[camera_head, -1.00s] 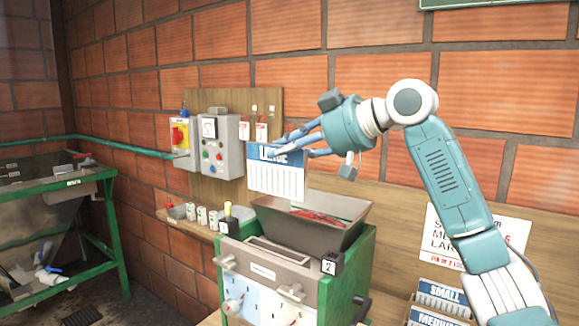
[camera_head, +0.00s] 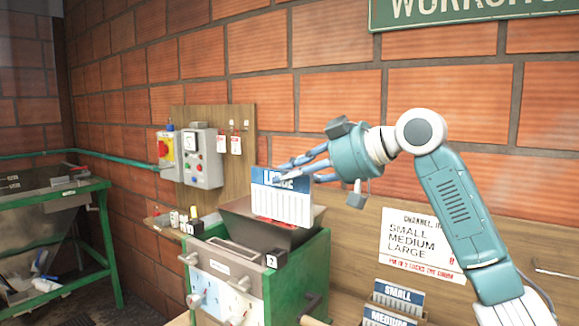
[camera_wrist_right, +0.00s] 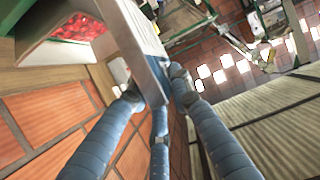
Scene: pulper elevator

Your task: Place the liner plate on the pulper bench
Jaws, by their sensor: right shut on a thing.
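The liner plate (camera_head: 281,206) is a white slotted plate with a blue band reading LARGE. My right gripper (camera_head: 283,177) is shut on its top edge, and the plate hangs roughly upright. In the head view it overlaps the dark hopper (camera_head: 240,218) of the green pulper (camera_head: 318,270); whether they touch is unclear. In the right wrist view, the gripper (camera_wrist_right: 160,85) holds the plate (camera_wrist_right: 132,30), seen nearly edge-on. Red contents show in the hopper beside it (camera_wrist_right: 84,28). The bench top under the pulper is mostly hidden. My left gripper is not in view.
Small and medium plates (camera_head: 397,296) stand in a rack at the lower right, below a white sign (camera_head: 418,240). Control boxes (camera_head: 203,158) hang on a wooden board. A green-framed metal stand (camera_head: 60,205) is at the left. A brick wall stands behind.

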